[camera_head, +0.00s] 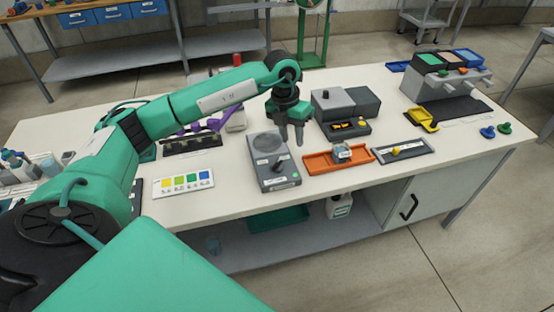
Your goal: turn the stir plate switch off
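The stir plate (265,170) is a grey box near the front edge of the table, with a round disc on its top. A small dark control (278,164) shows on its top face to the right, and a small round mark sits near its front right corner. I cannot tell which is the switch or how it is set. My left gripper (292,140) points down just behind and right of the stir plate's far right corner. Its two fingers are apart with nothing visible between them. I cannot tell whether it touches the plate. My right gripper is out of view.
An orange tray (318,164) with a small device and a grey tray (417,155) lie to the right. A grey box unit (352,102) stands behind the gripper. A colour card (183,183) lies to the left. The table front between the card and stir plate is clear.

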